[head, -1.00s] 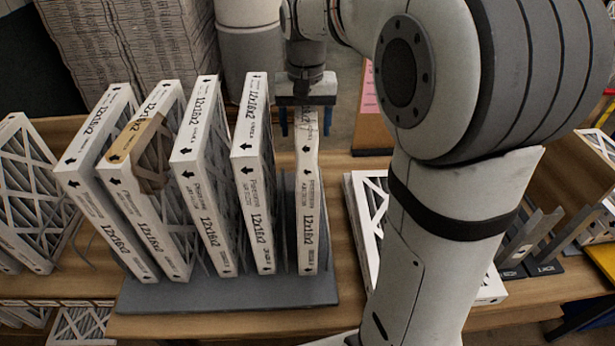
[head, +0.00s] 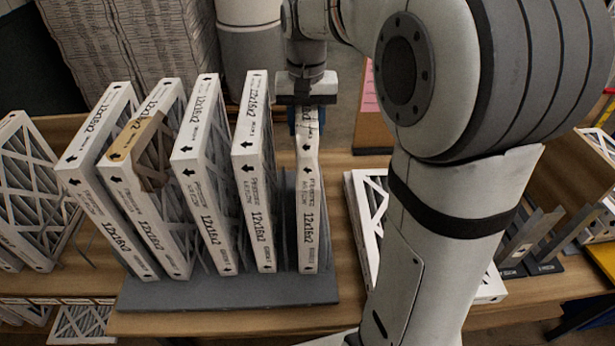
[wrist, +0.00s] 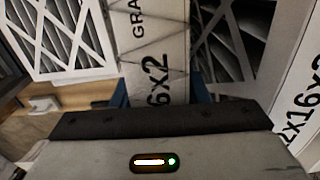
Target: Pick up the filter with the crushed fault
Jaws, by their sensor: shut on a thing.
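Several white-framed filters stand upright in a row on a grey rack (head: 230,292). The rightmost filter (head: 308,215) has a frame edge that looks bent near its upper part. In the wrist view this filter (wrist: 155,45) shows crease lines across its white edge. My gripper (head: 308,122) is over its top, with blue fingers shut on its two sides. The filter still stands in the rack. The second filter from the left (head: 160,225) has a brown patch at its upper corner. The other rack filters' edges look straight. The held filter's faces are mostly hidden.
The neighbouring filter (head: 255,190) stands close on the left of the held one. Another filter (head: 365,205) lies right of the rack, partly behind my arm. More filters lean at the far left (head: 35,190). A grey slotted holder (head: 530,245) is at the right.

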